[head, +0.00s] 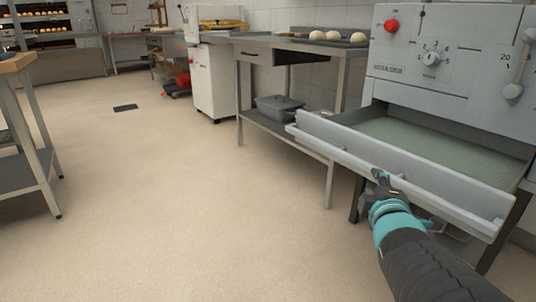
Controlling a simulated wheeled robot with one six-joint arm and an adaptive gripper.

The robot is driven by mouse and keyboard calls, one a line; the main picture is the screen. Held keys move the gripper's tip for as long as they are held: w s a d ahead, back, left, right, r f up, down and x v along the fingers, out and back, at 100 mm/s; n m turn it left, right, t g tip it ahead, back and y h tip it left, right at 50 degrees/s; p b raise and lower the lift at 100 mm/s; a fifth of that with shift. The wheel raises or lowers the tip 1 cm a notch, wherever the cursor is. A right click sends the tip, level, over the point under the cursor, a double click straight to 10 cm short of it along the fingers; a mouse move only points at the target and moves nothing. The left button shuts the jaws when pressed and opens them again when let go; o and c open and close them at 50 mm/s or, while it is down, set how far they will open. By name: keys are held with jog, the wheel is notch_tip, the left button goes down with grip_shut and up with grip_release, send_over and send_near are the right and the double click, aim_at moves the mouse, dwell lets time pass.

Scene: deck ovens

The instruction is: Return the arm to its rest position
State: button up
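My gripper (379,176) is at the front of a grey deck machine (450,45) on the right. My arm comes up from the lower right corner, black with a teal band at the wrist. The gripper's fingers are close to the lower edge of the machine's pale front bar (400,172). I cannot tell whether they touch it. The fingers are small and partly overlapped by the wrist, so whether they are open or shut is unclear.
A greenish bed (430,143) lies behind the bar. A steel table (290,46) with dough balls (332,36) stands left of the machine, a grey bin (278,107) on its shelf. Another table (30,140) is at far left. The floor (170,190) between is clear.

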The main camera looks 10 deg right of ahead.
dwell(0.4)
jog(key=s+a+f+m+g+y+p, duration=0.1)
jog(key=s+f+m+g+p, duration=0.1)
jog(key=s+f+m+g, duration=0.65)
jog(key=s+a+r+m+y+p, duration=0.2)
jog(key=s+a+r+p, duration=0.1)
jog(key=a, duration=0.4)
jog(key=s+a+r+m+g+y+p, duration=0.1)
jog(key=s+a+r+m+y+p, duration=0.1)
jog(key=a+r+p, duration=0.3)
jog(key=shift+s+a+r+p, duration=0.35)
jog(key=shift+s+a+r, duration=0.3)
jog(key=shift+a, duration=0.5)
